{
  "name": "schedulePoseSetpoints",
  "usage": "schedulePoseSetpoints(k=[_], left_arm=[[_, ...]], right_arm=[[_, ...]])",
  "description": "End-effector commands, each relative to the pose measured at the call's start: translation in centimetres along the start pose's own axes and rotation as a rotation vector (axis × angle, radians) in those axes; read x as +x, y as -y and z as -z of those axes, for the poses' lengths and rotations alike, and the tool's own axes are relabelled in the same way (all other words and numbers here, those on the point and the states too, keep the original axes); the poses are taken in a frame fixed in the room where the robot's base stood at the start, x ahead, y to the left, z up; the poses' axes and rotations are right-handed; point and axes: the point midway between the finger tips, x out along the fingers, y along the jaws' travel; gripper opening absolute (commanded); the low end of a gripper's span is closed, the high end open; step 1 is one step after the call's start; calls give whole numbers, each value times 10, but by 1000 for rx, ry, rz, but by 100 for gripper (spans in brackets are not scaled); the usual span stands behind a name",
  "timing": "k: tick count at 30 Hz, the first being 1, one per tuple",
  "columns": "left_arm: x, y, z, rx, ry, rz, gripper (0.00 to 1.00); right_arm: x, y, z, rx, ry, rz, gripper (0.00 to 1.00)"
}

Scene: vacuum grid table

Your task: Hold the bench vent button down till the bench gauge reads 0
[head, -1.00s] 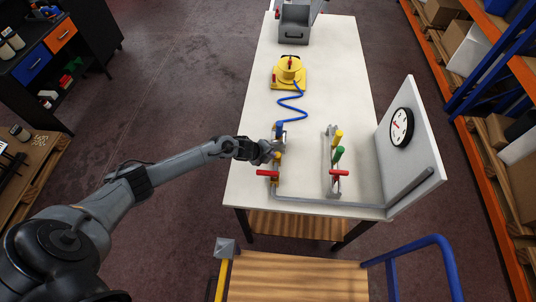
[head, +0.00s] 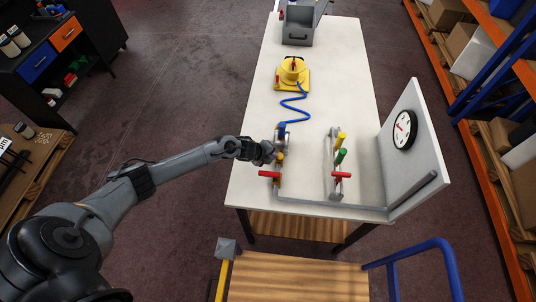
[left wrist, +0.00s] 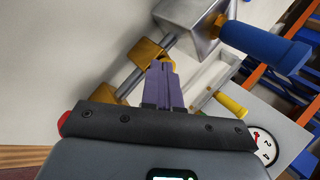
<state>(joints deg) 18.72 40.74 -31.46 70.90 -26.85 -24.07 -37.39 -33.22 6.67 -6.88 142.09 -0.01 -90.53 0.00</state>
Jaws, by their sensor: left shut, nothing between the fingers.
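My left gripper (head: 272,153) is at the near-left pipe assembly (head: 277,190) on the bench; its fingers are closed, with nothing between them. In the left wrist view the shut fingertips (left wrist: 163,70) meet a small yellow piece (left wrist: 169,61) between brass-coloured blocks. It looks like the vent button, but the fingers cover most of it, and how far it is pressed cannot be told. The round white bench gauge (head: 404,130) is on the upright panel at right; it also shows in the left wrist view (left wrist: 263,145). Its red needle shows, but the reading is too small to tell. My right gripper is out of view.
A red handle (head: 269,174) and a blue handle (head: 282,129) flank my left gripper. A second assembly to the right has yellow (head: 341,139), green (head: 341,156) and red (head: 341,175) handles. A blue hose (head: 296,108) runs to a yellow device (head: 292,72). The bench's middle is clear.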

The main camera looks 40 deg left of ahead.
Motion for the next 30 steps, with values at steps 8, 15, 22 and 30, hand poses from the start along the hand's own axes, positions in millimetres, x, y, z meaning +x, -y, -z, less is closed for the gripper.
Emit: schedulePoseSetpoints(k=[8,15,22,30], left_arm=[[-8,-14,5,3,-4,-31,0],[-42,2,2,14,-3,-17,0],[-81,1,0,17,-2,-12,0],[-120,4,-1,15,-1,-10,0]], right_arm=[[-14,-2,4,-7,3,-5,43],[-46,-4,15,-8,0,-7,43],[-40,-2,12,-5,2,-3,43],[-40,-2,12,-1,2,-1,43]])
